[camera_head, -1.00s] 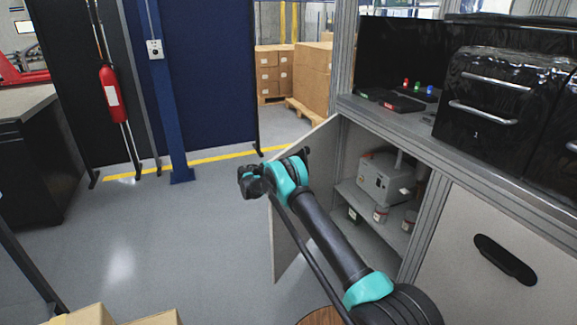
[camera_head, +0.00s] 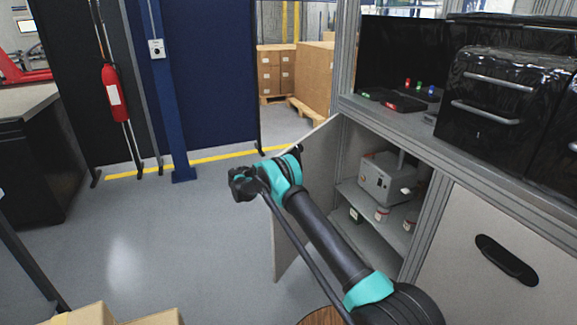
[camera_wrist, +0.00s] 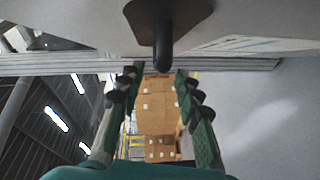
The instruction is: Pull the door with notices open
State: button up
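The door (camera_head: 287,250) stands swung out from the cabinet at the right, with the shelf inside exposed. In the wrist view the door's pale panel (camera_wrist: 70,30) crosses the top, with a sheet of paper, apparently a notice (camera_wrist: 262,46), at upper right. A dark handle (camera_wrist: 163,40) on the panel shows at top centre. My gripper (camera_wrist: 156,77) is open and empty, its green and black fingers apart, and the handle's end appears between and above the fingertips. It is not clamped. In the head view my arm crosses the door and the fingers cannot be made out.
The open cabinet holds a grey box (camera_head: 385,180) and small containers on its shelf. A closed panel with a black handle (camera_head: 506,260) is at right. Boxes (camera_head: 90,315) lie at bottom left. The floor left of my arm is clear.

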jog(key=v, duration=0.6)
jog(key=shift+s+a, duration=0.25)
jog(key=shift+a, duration=0.05)
